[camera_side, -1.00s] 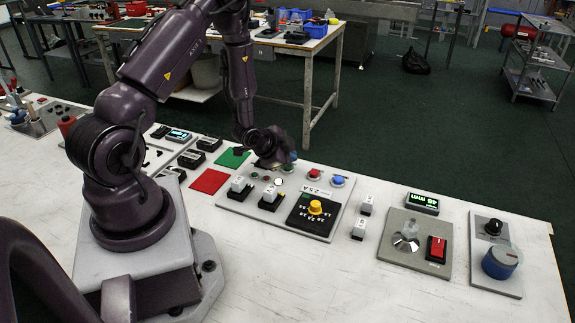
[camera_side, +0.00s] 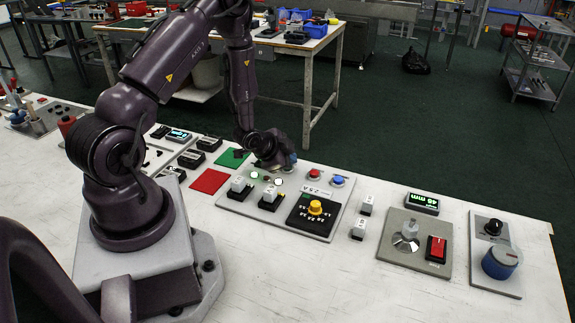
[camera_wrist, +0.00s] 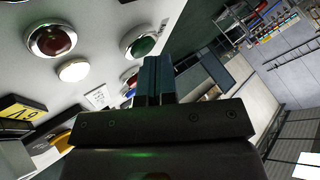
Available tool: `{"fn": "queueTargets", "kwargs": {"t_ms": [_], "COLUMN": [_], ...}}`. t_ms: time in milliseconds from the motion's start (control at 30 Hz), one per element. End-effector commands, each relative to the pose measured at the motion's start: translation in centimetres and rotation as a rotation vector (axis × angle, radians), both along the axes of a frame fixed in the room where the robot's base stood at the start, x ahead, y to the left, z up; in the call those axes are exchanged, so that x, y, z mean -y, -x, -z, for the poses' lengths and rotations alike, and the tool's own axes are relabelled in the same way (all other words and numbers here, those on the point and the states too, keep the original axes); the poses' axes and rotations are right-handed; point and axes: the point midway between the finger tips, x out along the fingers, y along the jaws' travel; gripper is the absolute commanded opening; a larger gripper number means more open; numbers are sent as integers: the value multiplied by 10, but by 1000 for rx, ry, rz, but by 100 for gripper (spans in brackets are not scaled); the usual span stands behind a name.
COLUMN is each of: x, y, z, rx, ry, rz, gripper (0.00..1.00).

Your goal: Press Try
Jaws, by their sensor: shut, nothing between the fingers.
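My gripper (camera_side: 284,164) is shut and empty, low over the far edge of the grey control panel (camera_side: 235,205). In the wrist view the two dark fingers (camera_wrist: 154,78) are together, just beside a green round button or lamp (camera_wrist: 144,45) in a metal ring. I cannot tell whether they touch anything. A red one (camera_wrist: 52,40) in a metal ring and a plain white round one (camera_wrist: 73,71) are to the left. A small white label (camera_wrist: 97,97) is below them, its writing too small to read. I cannot tell which control is Try.
The panel also holds a yellow knob (camera_side: 316,207) on a black dial, red (camera_side: 315,174) and blue (camera_side: 337,181) buttons, and white-topped switches (camera_side: 238,184). To the right are a red rocker switch (camera_side: 437,248) and a blue knob (camera_side: 500,262). Bare table lies in front.

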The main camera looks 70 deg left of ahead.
Motion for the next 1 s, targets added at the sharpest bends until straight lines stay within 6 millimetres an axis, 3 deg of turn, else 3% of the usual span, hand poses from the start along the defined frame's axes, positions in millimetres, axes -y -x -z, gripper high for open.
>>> {"fn": "queueTargets", "kwargs": {"t_ms": [1000], "x": [0], "y": [0], "z": [-21], "rx": [0], "ry": [-1], "rz": [0], "gripper": [0]}}
